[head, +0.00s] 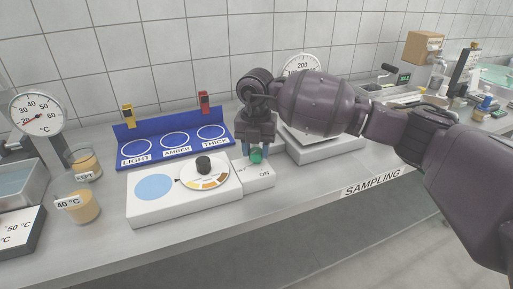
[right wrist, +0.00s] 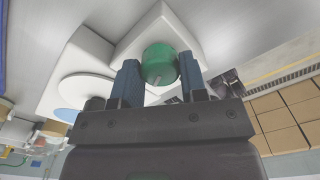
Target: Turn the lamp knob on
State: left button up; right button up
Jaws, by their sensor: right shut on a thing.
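The lamp knob (head: 257,156) is green and sits on the right-hand block of a white lamp box (head: 140,210), beside the word ON. In the right wrist view the knob (right wrist: 159,63) is a green cylinder with a small pale mark on its side. My right gripper (head: 256,152) points down over the knob and is shut on it, one blue finger on each side. It also shows in the right wrist view (right wrist: 158,80). The OFF label is partly hidden by the gripper. My left gripper is not in view.
A blue rack (head: 126,159) marked LIGHT, AMBER and THICK stands behind the lamp box. A black knob (head: 204,164) sits on a colour dial. A beaker (head: 77,203) labelled 40 °C stands at left. A scale (head: 325,150) stands close right of the gripper.

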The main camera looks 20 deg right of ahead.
aim_at(256, 150)
jog(key=n+p, duration=0.1)
jog(key=n, duration=0.2)
jog(key=shift+r, duration=0.2)
jog(key=n, duration=0.4)
jog(key=shift+p, duration=0.35)
jog(key=n, duration=0.5)
jog(key=shift+f+n, duration=0.15)
jog(key=shift+n, duration=0.15)
jog(key=o, duration=0.9)
jog(key=shift+r+p, duration=0.9)
jog(key=shift+r, duration=4.5)
